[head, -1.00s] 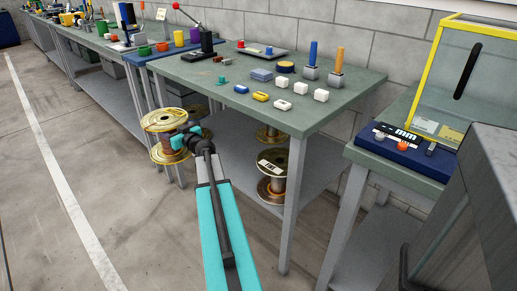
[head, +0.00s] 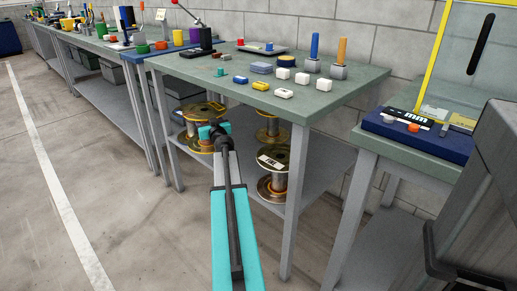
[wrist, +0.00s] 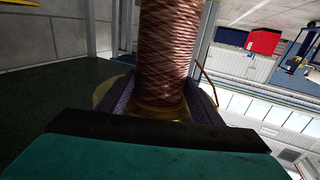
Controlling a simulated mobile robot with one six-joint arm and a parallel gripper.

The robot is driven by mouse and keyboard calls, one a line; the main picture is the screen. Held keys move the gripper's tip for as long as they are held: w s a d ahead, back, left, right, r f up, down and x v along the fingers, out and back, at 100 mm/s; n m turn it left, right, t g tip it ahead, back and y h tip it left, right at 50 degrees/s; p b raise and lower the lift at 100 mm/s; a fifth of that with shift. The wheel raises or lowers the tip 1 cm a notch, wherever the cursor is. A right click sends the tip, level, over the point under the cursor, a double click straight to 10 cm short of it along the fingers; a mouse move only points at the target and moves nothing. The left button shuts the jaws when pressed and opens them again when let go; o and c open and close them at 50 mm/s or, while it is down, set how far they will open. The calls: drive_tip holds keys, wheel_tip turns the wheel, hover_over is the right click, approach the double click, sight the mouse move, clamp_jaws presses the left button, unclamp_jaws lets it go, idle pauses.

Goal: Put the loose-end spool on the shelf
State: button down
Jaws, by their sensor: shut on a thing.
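The loose-end spool, wound with copper wire (wrist: 168,42), stands between my gripper's dark fingers in the wrist view (wrist: 160,105). A thin wire end sticks out at its right side. In the head view its gold flange (head: 205,109) shows under the left part of the green table, above the lower shelf (head: 322,168). My gripper (head: 212,132) is shut on it and partly hides it. I cannot tell whether its base touches the shelf. Two other spools stand on the shelf to the right: a rear one (head: 269,132) and a front one with a white label (head: 273,163).
The green tabletop (head: 340,90) with small blocks and posts overhangs the shelf. The table's front leg (head: 293,205) stands right of the labelled spool. Another bench (head: 420,152) with a yellow-framed screen is at the right. Open floor lies to the left.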

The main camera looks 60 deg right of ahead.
drive_tip(key=s+d+f+m+g+h+b, duration=0.1)
drive_tip(key=s+d+m+g+h+b, duration=0.1)
drive_tip(key=s+d+b, duration=0.2)
drive_tip(key=shift+s+d+f+g+h, duration=0.2)
drive_tip(key=shift+s+d+g+h, duration=0.15)
drive_tip(key=shift+s+d, duration=1.05)
drive_tip(key=shift+w+d, duration=0.15)
wheel_tip(320, 180, down, 6)
drive_tip(key=b, duration=0.4)
drive_tip(key=shift+f, duration=0.15)
drive_tip(key=shift+f+b, duration=1.5)
drive_tip(key=shift+f, duration=0.35)
